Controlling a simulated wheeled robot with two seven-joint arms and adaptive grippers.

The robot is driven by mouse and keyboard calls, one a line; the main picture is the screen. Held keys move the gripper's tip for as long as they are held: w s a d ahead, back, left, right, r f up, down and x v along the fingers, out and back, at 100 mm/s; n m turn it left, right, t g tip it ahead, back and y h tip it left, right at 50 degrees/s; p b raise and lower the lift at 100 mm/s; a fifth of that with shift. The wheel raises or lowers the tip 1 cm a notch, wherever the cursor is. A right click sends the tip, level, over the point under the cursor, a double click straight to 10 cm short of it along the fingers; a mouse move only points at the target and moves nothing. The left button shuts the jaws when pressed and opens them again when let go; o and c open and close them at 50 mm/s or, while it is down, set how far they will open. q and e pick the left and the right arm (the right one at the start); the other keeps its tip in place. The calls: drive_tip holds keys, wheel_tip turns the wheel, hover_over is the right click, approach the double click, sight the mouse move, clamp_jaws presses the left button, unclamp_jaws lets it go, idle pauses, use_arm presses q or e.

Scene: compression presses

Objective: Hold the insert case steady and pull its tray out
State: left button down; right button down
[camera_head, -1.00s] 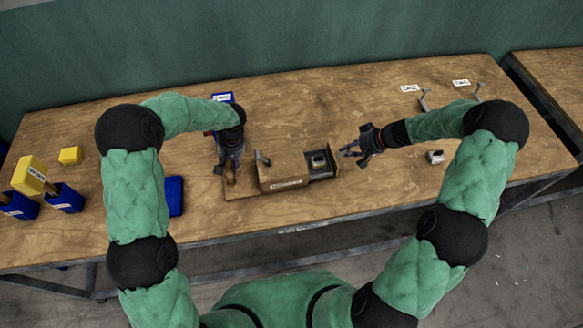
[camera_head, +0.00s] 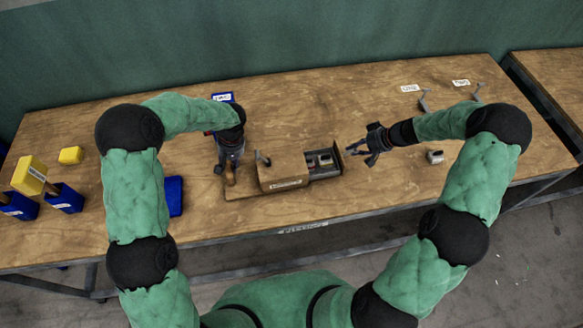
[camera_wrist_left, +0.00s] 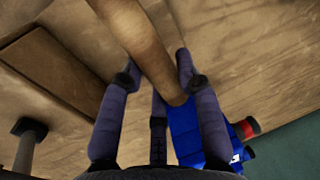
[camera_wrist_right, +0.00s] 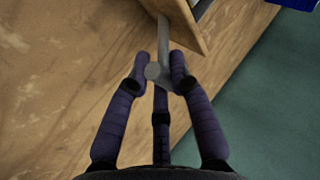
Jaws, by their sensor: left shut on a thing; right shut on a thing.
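The insert case (camera_head: 283,171) is a wooden box with a label on its front, lying on the middle of the table. Its tray (camera_head: 338,172) sticks out of the right end, dark inside, with small grey and coloured inserts (camera_head: 326,160) showing. My left gripper (camera_head: 229,172) is shut on a wooden post (camera_wrist_left: 140,40) to the left of the case; the post shows between its fingers in the left wrist view. My right gripper (camera_head: 354,152) is at the tray's outer end. In the right wrist view its fingers are shut on the tray's grey handle (camera_wrist_right: 155,72).
A blue box (camera_head: 174,196) lies left of the case, with a blue bin (camera_head: 222,97) behind. Blue holders (camera_head: 65,198) and yellow blocks (camera_head: 70,155) stand far left. A small grey object (camera_head: 435,157) and grey brackets (camera_head: 424,100) are at right. Table front is clear.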

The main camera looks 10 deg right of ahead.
drive_tip(key=shift+d, duration=0.6)
drive_tip(key=c, duration=1)
unclamp_jaws()
drive_tip(key=shift+c, duration=0.2)
drive_tip(key=v, duration=1.2)
use_arm(q)
drive_tip(key=c, duration=0.8)
unclamp_jaws()
